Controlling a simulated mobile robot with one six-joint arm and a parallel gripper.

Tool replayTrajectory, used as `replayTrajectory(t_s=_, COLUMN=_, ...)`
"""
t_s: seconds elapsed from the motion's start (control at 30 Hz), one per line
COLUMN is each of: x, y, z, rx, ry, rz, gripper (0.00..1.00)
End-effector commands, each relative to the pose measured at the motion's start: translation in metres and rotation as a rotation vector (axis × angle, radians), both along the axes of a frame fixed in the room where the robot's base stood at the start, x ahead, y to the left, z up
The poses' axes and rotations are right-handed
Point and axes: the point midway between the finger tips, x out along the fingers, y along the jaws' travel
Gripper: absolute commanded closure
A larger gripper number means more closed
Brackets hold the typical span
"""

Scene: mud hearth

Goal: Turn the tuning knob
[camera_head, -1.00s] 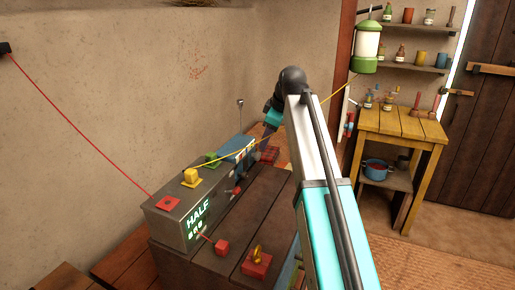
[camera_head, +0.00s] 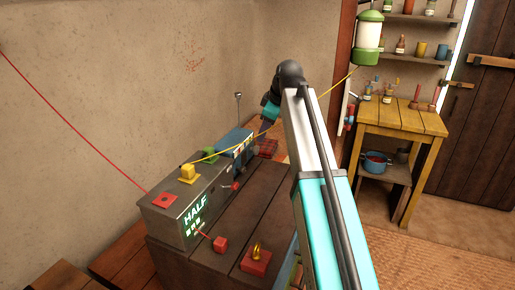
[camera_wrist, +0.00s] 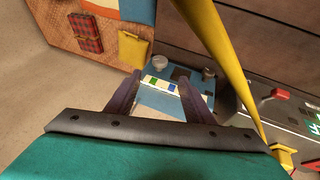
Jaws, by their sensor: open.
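A blue radio (camera_head: 234,140) stands at the back of the dark wooden bench, beside the grey box. In the wrist view the blue radio (camera_wrist: 178,88) has a strip of coloured blocks along its front. Two round grey knobs show there, one nearer the middle (camera_wrist: 158,61) and one at the right (camera_wrist: 208,73). I cannot tell which is the tuning knob. My gripper (camera_wrist: 160,88) is open and empty, its two dark fingers framing the coloured strip. I cannot tell how far above it the fingers are.
The grey box (camera_head: 165,212) with a lit HALF sign carries a yellow block (camera_head: 187,171) and a red lever (camera_head: 235,186). A yellow cord (camera_wrist: 222,50) crosses close by my gripper. A red plaid cloth (camera_wrist: 86,31) lies near the radio.

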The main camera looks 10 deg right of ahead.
Motion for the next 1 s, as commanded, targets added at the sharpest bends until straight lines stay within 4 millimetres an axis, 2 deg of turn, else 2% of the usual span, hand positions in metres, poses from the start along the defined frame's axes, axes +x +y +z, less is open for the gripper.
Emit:
replayTrajectory(t_s=0.7, x=0.041, y=0.017, z=-0.084, rx=-0.001, ry=0.002, rz=0.002, gripper=0.52)
replayTrajectory(t_s=1.0, x=0.050, y=0.021, z=-0.103, rx=0.000, ry=0.000, rz=0.002, gripper=0.52)
